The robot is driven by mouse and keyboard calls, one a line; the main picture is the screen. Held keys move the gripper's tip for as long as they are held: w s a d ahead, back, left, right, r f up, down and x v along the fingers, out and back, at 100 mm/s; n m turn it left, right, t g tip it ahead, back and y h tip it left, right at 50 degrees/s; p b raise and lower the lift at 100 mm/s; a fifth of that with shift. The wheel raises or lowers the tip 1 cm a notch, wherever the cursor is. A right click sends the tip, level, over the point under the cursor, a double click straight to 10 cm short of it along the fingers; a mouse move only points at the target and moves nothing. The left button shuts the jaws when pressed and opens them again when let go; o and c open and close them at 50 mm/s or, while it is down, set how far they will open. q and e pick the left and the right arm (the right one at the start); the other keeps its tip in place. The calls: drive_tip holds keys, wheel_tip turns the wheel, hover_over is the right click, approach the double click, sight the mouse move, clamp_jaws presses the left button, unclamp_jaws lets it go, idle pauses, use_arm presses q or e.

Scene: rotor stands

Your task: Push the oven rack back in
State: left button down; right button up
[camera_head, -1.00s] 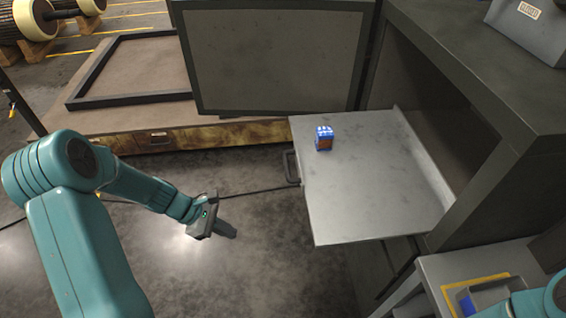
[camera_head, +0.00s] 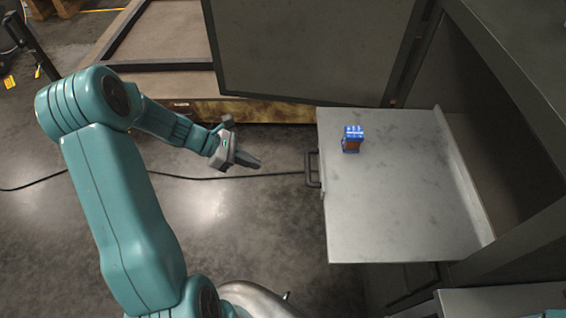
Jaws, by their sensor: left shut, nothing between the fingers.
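The oven rack (camera_head: 400,205) is a flat grey metal tray pulled out to the left from the dark oven (camera_head: 500,150) on the right. A dark handle (camera_head: 313,169) sits on its left edge. A small blue and orange box (camera_head: 352,140) stands on the rack near its far left corner. My left gripper (camera_head: 255,162) is shut and empty, left of the handle and apart from it, over the floor. My right gripper is not in view.
The open oven door (camera_head: 310,45) stands behind the rack. A low wooden platform (camera_head: 160,60) with a dark frame lies behind at left. A black cable (camera_head: 200,178) crosses the floor. A grey surface (camera_head: 510,301) shows at lower right. Floor left of the rack is open.

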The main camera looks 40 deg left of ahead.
use_arm(q)
drive_tip(key=d+r+p+x, duration=0.1)
drive_tip(key=r+p+x, duration=0.1)
drive_tip(key=x, duration=1)
drive_tip(key=shift+w+d, duration=0.35)
drive_tip(key=shift+d, duration=0.1)
drive_tip(key=shift+r, duration=0.1)
drive_tip(key=shift+d+r, duration=0.1)
drive_tip(key=shift+d, duration=0.05)
